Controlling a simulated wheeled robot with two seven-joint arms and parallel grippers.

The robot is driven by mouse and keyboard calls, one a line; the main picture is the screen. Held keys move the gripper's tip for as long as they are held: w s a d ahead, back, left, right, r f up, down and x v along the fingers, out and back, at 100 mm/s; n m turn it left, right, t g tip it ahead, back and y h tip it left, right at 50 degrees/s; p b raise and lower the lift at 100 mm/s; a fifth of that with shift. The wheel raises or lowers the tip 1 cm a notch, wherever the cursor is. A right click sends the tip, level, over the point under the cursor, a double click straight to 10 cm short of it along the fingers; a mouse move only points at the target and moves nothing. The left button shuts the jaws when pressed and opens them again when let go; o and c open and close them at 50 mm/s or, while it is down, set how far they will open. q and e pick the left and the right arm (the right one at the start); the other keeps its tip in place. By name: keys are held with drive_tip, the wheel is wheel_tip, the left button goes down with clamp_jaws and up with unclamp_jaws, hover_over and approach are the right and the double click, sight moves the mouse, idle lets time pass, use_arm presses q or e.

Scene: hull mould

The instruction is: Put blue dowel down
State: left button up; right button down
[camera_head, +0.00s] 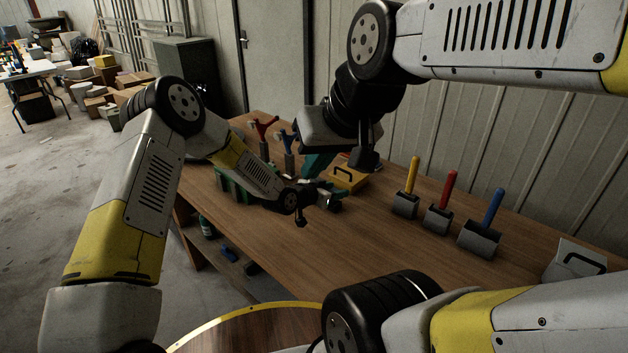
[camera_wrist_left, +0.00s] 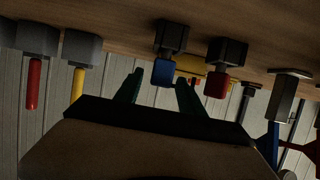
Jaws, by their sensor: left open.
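A blue dowel (camera_head: 494,207) stands tilted in a grey block at the right of the workbench, apart from both grippers in the head view. My left gripper (camera_wrist_left: 159,76) is open, with its two green fingers apart and nothing visibly held. Its wrist (camera_head: 290,200) is low over the middle of the bench. In the left wrist view, which is upside down, a short blue peg (camera_wrist_left: 163,72) in a dark block lies beyond the gap between the fingers. My right wrist (camera_head: 325,130) hangs over the back of the bench; whether its jaws are open is unclear.
A red dowel (camera_head: 449,188) and a yellow dowel (camera_head: 412,175) stand in grey blocks left of the blue one. A yellow box (camera_head: 347,178) is behind my left wrist. Red-handled (camera_head: 262,127) and blue-handled tools stand at the back.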

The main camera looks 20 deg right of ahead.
use_arm(q)
drive_tip(key=s+a+r+n+y, duration=0.25)
drive_tip(key=a+r, duration=0.45)
drive_tip(key=a, duration=0.4)
drive_tip(key=s+a+r+n+t+y, duration=0.1)
drive_tip(key=s+a+r+y, duration=0.2)
drive_tip(key=a+r, duration=0.65)
drive_tip(key=s+a+r+n+y, duration=0.25)
drive_tip(key=a+r, duration=0.35)
drive_tip(key=a, duration=0.7)
drive_tip(key=s+a+r+n, duration=0.1)
drive_tip(key=s+a+r, duration=0.1)
drive_tip(key=s, duration=0.5)
drive_tip(key=s+a+r+n+g+y, duration=0.1)
drive_tip(key=s+a+r+n, duration=0.1)
drive_tip(key=s+a, duration=0.3)
drive_tip(key=s+a+r+n, duration=0.2)
drive_tip(key=s+a+r, duration=0.1)
drive_tip(key=s, duration=0.7)
drive_tip(key=shift+s+a+g, duration=0.2)
drive_tip(key=shift+a+g, duration=0.1)
drive_tip(key=shift+a, duration=0.3)
